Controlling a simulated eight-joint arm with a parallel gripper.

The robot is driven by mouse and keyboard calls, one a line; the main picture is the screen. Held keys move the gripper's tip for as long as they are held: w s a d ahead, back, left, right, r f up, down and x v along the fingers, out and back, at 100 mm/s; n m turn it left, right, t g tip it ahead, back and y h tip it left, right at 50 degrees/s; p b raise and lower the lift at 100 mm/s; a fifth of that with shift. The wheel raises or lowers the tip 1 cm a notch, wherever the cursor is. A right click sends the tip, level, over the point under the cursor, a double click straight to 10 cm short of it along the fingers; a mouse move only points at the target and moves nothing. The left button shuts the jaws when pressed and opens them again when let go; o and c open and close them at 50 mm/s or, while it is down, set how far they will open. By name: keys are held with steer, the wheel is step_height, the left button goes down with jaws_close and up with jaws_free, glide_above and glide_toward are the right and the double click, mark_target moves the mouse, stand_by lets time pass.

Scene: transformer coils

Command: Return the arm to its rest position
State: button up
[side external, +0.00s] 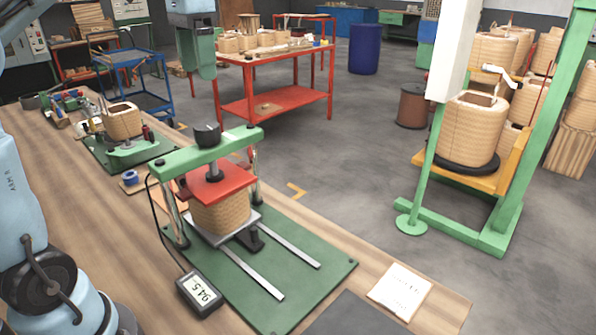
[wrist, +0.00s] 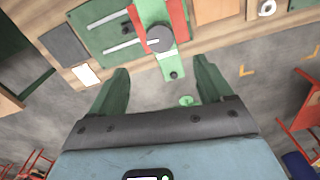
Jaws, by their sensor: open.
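My gripper (wrist: 160,85) shows in the wrist view as two green fingers held well apart, with nothing between them. Past the fingertips lie the grey floor and the edge of the bench.
The wooden bench (side external: 60,190) also carries a display reading about 94.5 (side external: 200,293), a paper sheet (side external: 401,290) and a second coil (side external: 123,120) on a green fixture. A green stand (side external: 520,170) with a large coil (side external: 466,130) is at the right. Open floor (side external: 350,180) lies between.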

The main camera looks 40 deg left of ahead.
mark_target(206, 126)
step_height(206, 126, down, 12)
steer(key=shift+r, duration=0.15)
steer(key=shift+r+n, duration=0.1)
steer(key=shift+n, duration=0.9)
step_height(206, 126, up, 10)
steer(key=s+a+n+h, duration=0.1)
steer(key=n+h, duration=0.1)
steer(key=n, duration=0.1)
steer(key=shift+a+t, duration=0.2)
steer(key=shift+t, duration=0.1)
steer(key=shift+s, duration=0.1)
stand_by(0.7)
steer(key=shift+w+d+f+m+y, duration=0.3)
steer(key=shift+f+m, duration=0.45)
steer(key=shift+f, duration=1)
steer(key=shift+w+d+f+m+y, duration=0.15)
steer(key=shift+f+m+y, duration=0.4)
steer(key=shift+f, duration=1.15)
steer(key=shift+w+d+f+m+y, duration=0.2)
steer(key=shift+f+m, duration=0.7)
steer(key=shift+f, duration=0.85)
